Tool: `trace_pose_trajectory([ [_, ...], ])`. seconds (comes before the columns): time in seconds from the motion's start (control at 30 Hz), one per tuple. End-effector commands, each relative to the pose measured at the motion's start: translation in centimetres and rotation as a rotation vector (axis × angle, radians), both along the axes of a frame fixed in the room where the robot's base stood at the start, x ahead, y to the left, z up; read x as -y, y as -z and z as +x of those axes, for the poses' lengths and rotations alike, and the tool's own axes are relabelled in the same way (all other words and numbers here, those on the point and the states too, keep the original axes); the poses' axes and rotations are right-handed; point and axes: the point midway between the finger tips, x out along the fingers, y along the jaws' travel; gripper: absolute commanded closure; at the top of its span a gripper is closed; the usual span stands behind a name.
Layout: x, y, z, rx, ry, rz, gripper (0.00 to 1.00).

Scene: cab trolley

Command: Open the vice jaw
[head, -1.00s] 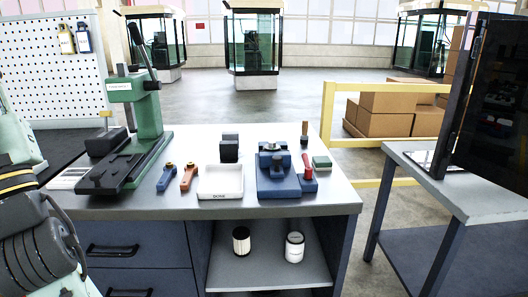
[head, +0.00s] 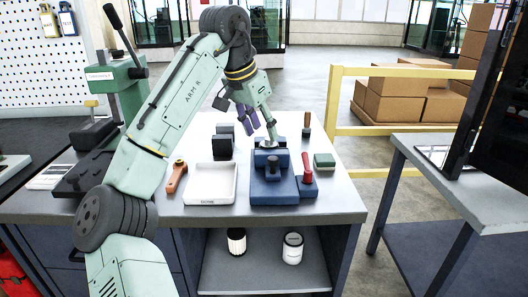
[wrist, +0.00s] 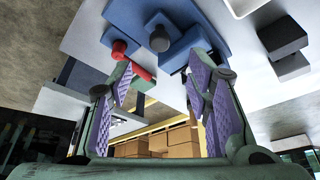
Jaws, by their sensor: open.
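The blue vice (head: 262,192) sits on the grey bench top, with a dark round knob (head: 273,162) on its upper part. The wrist view shows the blue vice (wrist: 190,12) at the top, with its dark knob (wrist: 159,40). A red handle (head: 306,162) stands on a blue part at the vice's right side; it also shows in the wrist view (wrist: 119,48). My gripper (head: 258,132) is open above the back of the vice, fingers pointing down. In the wrist view its purple-padded fingers (wrist: 160,75) are spread with nothing between them. I cannot tell whether a fingertip touches the vice.
A white tray (head: 187,198), an orange-handled tool (head: 176,176) and a dark block (head: 222,147) lie left of the vice. A green block (head: 324,161) and a wooden-handled tool (head: 306,124) are at its right. A green press (head: 130,90) stands at the left. A yellow rail (head: 400,71) runs behind.

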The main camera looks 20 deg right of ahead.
Motion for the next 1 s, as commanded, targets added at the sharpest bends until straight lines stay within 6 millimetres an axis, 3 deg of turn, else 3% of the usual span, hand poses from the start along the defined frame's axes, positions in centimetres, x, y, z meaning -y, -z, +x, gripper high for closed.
trace_pose_trajectory([
  [0.5,2.9,8.0,1.7,0.002,-0.001,-0.005,0.55],
  [0.7,3.3,9.2,1.9,0.004,-0.001,-0.006,0.55],
  [1.0,3.4,9.3,1.9,0.004,-0.001,-0.006,0.57],
])
